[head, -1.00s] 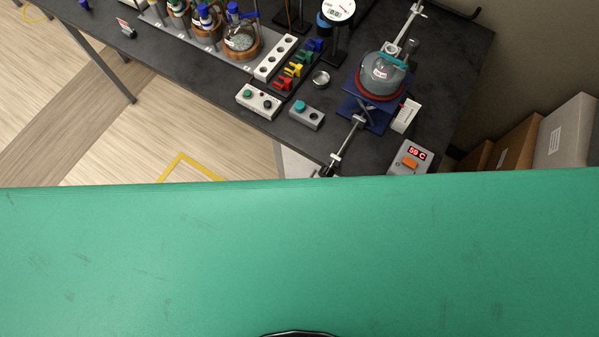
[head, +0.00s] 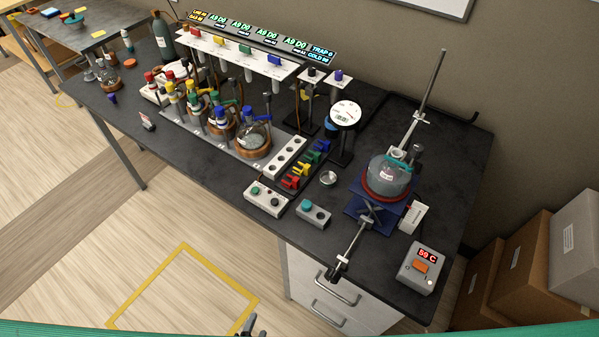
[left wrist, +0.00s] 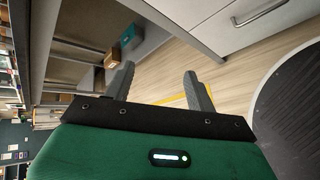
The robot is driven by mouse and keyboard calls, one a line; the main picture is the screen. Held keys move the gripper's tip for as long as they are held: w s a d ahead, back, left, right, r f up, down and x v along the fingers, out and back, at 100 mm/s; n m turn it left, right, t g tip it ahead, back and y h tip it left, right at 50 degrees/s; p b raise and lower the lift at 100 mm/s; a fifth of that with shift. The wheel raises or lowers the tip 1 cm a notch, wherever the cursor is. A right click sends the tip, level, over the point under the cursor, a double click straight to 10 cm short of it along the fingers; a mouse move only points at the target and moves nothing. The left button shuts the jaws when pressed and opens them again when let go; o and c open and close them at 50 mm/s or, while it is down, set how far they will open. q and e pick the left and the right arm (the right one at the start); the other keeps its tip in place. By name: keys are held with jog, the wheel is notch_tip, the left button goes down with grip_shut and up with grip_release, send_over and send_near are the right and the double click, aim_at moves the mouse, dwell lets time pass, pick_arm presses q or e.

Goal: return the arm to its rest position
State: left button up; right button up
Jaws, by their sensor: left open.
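My left gripper (head: 248,326) shows at the bottom edge of the head view, seen against the floor by the yellow floor marking. Only its dark finger ends show there. In the left wrist view its two grey fingers (left wrist: 159,73) stand apart with nothing between them. Floor and a cabinet front lie beyond them. The gripper is clear of the bench. Most of my left arm is hidden below the head view's frame. My right gripper is in neither view.
A black bench (head: 200,160) holds flasks, a clear flask on a red-ringed blue stand (head: 388,178), and a heater box reading 59 C (head: 420,268). White drawers (head: 325,290) stand below it. Cardboard boxes (head: 520,250) stand at right. Floor inside the yellow marking (head: 160,255) is clear.

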pick_arm(q)
jog(key=s+a+f+n+g+y+b, duration=0.1)
jog(key=s+a+f+n+g+y, duration=0.25)
jog(key=f+n, duration=0.6)
jog(key=s+a+f+n+g+b, duration=0.1)
jog(key=s+a+f+n+g, duration=0.25)
jog(key=a+f+n, duration=0.65)
jog(key=s+f+n+g, duration=0.1)
jog(key=s+n, duration=0.3)
jog(key=n, duration=0.5)
jog(key=s+f+n+g+h+b, duration=0.1)
jog(key=s+f+n, duration=0.2)
jog(key=n, duration=0.7)
jog(key=s+f+n+g, duration=0.1)
jog(key=s+n, duration=0.4)
jog(key=n, duration=0.5)
jog(key=shift+s+a+f+g, duration=0.15)
jog(key=shift+s+f+g, duration=0.25)
jog(key=shift+f, duration=0.5)
jog(key=shift+w, duration=0.1)
